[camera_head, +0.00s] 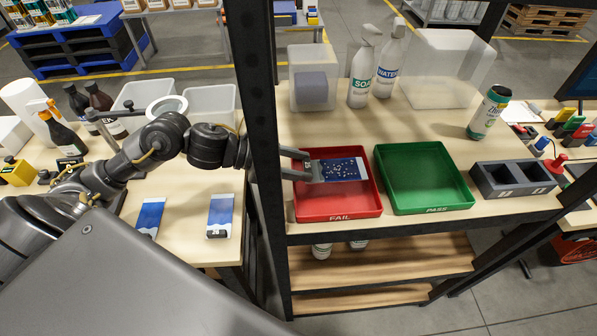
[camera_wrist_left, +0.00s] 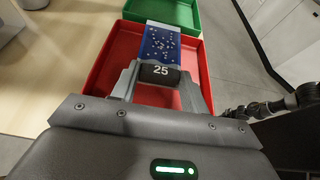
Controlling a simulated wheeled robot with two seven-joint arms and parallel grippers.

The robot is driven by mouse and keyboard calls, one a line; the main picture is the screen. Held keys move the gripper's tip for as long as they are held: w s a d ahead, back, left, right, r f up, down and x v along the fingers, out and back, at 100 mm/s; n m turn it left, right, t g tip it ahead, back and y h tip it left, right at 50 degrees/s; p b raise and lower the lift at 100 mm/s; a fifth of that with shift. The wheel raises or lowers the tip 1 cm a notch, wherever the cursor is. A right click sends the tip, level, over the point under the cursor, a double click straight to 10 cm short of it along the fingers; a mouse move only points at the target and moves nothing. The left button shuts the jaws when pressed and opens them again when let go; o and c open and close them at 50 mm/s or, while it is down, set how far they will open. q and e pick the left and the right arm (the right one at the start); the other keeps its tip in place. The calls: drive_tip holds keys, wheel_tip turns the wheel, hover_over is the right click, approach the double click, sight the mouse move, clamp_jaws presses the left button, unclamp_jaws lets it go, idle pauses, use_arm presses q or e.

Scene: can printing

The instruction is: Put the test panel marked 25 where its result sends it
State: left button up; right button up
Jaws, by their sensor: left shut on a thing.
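The test panel marked 25 (camera_wrist_left: 162,46) is a blue strip with many white specks and a black grip end reading 25. My left gripper (camera_wrist_left: 158,78) is shut on that black end. In the head view the panel (camera_head: 343,169) is over the red FAIL tray (camera_head: 340,207), held by my left gripper (camera_head: 316,171). Whether the panel touches the tray floor I cannot tell. The green PASS tray (camera_head: 425,195) is empty, right of the red tray. My right gripper is not in view.
A panel marked 28 (camera_head: 220,216) and another blue panel (camera_head: 150,217) lie on the left table. A black post (camera_head: 260,140) stands beside my left forearm. A grey two-slot holder (camera_head: 513,180) is right of the green tray. Soap (camera_head: 361,75) and water (camera_head: 389,68) bottles stand behind.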

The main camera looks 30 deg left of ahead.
sight(298, 186)
use_arm(q)
drive_tip(key=shift+f+p, duration=0.3)
drive_tip(key=shift+f, duration=1.3)
drive_tip(key=shift+f+b, duration=0.65)
drive_tip(key=shift+b, duration=0.4)
drive_tip(key=o, duration=1.1)
drive_tip(key=shift+s+f, duration=0.1)
drive_tip(key=shift+c, duration=0.2)
